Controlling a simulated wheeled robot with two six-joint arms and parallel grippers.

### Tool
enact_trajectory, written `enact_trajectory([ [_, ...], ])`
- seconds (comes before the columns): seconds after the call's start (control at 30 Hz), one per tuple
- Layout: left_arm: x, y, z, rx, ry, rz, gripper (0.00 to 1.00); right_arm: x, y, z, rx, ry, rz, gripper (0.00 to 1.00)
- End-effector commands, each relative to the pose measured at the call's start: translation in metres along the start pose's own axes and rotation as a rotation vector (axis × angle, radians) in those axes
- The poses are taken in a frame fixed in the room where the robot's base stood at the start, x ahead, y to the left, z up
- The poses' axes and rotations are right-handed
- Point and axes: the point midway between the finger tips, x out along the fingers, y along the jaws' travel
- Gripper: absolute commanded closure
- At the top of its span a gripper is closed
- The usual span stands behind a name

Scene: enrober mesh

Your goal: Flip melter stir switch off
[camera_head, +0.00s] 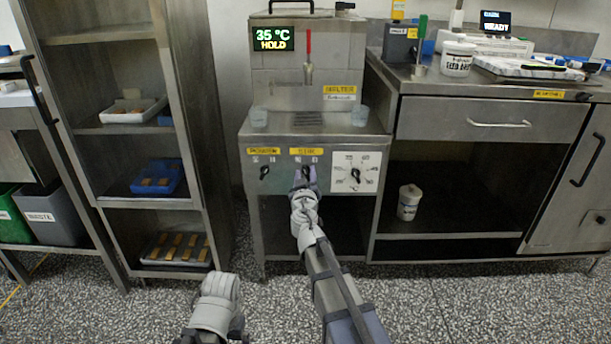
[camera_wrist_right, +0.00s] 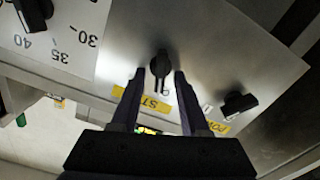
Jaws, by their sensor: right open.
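The melter (camera_head: 308,80) is a steel cabinet whose display reads 35 °C HOLD. Its front panel has a black stir switch (camera_head: 306,171) under a yellow label, and it also shows in the right wrist view (camera_wrist_right: 160,64). My right gripper (camera_head: 305,182) is in front of this switch. In the right wrist view my open gripper (camera_wrist_right: 159,75) has one finger on each side of the knob; I cannot tell whether they touch it. Part of my left arm shows at the bottom of the head view, with no fingers visible.
The power switch (camera_head: 264,172) is left of the stir switch, and a white temperature dial (camera_head: 355,172) is right of it. A shelf rack (camera_head: 188,90) stands to the left. A steel counter (camera_head: 455,82) with a drawer stands to the right.

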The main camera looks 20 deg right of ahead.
Motion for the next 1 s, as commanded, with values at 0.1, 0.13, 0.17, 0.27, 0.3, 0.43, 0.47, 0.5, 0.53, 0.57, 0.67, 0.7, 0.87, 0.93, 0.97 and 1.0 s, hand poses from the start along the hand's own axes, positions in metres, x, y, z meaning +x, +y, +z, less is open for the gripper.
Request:
enact_trajectory([
  [0.1,0.0000,0.0000,0.0000,0.000,0.000,0.000,0.05,-0.0003,0.0000,0.0000,0.000,0.000,0.000,0.63],
  [0.13,0.0000,0.0000,0.0000,0.000,0.000,0.000,0.05,-0.0003,0.0000,0.0000,0.000,0.000,0.000,0.66],
  [0.17,0.0000,0.0000,0.0000,0.000,0.000,0.000,0.05,-0.0003,0.0000,0.0000,0.000,0.000,0.000,0.70],
  [0.27,0.0000,0.0000,0.0000,0.000,0.000,0.000,0.05,-0.0003,0.0000,0.0000,0.000,0.000,0.000,0.81],
  [0.3,0.0000,0.0000,0.0000,0.000,0.000,0.000,0.05,-0.0003,0.0000,0.0000,0.000,0.000,0.000,0.85],
  [0.43,0.0000,0.0000,0.0000,0.000,0.000,0.000,0.05,-0.0004,-0.0001,0.0000,0.000,0.000,0.000,1.00],
  [0.47,0.0000,0.0000,0.0000,0.000,0.000,0.000,0.05,-0.0004,-0.0001,0.0000,0.000,0.000,0.000,1.00],
  [0.5,0.0000,0.0000,0.0000,0.000,0.000,0.000,0.05,-0.0004,-0.0001,0.0000,0.000,0.000,0.000,1.00],
  [0.53,0.0000,0.0000,0.0000,0.000,0.000,0.000,0.05,-0.0004,-0.0001,0.0000,0.000,0.000,0.000,1.00],
  [0.57,0.0000,0.0000,0.0000,0.000,0.000,0.000,0.05,-0.0004,-0.0001,0.0000,0.000,0.000,0.000,1.00],
  [0.67,0.0000,0.0000,0.0000,0.000,0.000,0.000,0.05,-0.0004,-0.0001,0.0000,0.000,0.000,0.000,1.00],
  [0.7,0.0000,0.0000,0.0000,0.000,0.000,0.000,0.05,-0.0004,-0.0001,0.0000,0.000,0.000,0.000,1.00],
  [0.87,0.0000,0.0000,0.0000,0.000,0.000,0.000,0.05,-0.0004,-0.0002,0.0000,-0.005,0.000,0.000,1.00],
  [0.93,0.0002,0.0000,0.0000,0.000,0.000,0.000,0.05,-0.0004,-0.0005,0.0000,-0.037,0.000,0.000,1.00],
  [0.97,0.0003,0.0000,0.0000,0.000,0.000,0.000,0.05,-0.0004,-0.0007,0.0001,-0.059,0.000,0.000,1.00],
  [1.0,0.0004,0.0000,0.0000,0.000,0.000,0.000,0.05,-0.0004,-0.0010,0.0001,-0.090,0.000,0.000,1.00],
])
